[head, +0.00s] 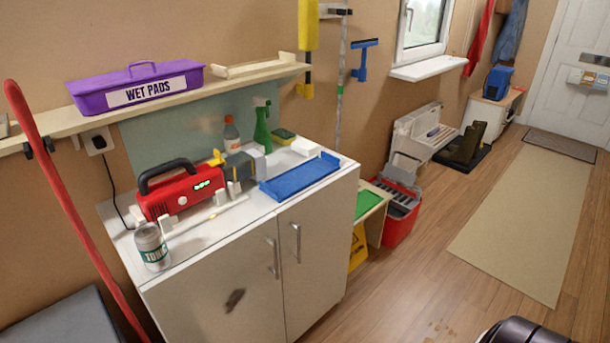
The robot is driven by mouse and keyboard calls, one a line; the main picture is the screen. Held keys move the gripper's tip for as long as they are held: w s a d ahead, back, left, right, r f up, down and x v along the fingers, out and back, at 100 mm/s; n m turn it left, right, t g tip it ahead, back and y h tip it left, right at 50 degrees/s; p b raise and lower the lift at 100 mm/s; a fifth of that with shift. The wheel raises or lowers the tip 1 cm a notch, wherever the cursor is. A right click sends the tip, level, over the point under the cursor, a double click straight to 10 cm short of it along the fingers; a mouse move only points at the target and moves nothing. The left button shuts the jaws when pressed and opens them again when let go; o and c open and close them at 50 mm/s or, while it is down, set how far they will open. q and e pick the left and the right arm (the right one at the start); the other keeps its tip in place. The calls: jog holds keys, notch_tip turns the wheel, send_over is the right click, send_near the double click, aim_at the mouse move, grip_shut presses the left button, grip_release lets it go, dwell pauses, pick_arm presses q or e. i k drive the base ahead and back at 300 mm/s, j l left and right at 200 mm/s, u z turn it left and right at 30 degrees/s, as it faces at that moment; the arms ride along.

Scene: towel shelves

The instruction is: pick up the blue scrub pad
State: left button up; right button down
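I cannot make out a blue scrub pad for certain in the head view. A shallow blue tray (300,178) lies at the cabinet's front right and looks empty. Neither my left nor my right gripper shows.
A purple box (137,90) labelled "WET PADS" sits on the shelf above.

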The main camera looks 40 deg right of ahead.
aim_at(285, 186)
jog(key=l+u, duration=0.2)
jog(key=l, duration=1.55)
jog(key=l+u, duration=0.2)
jog(key=l, duration=1.55)
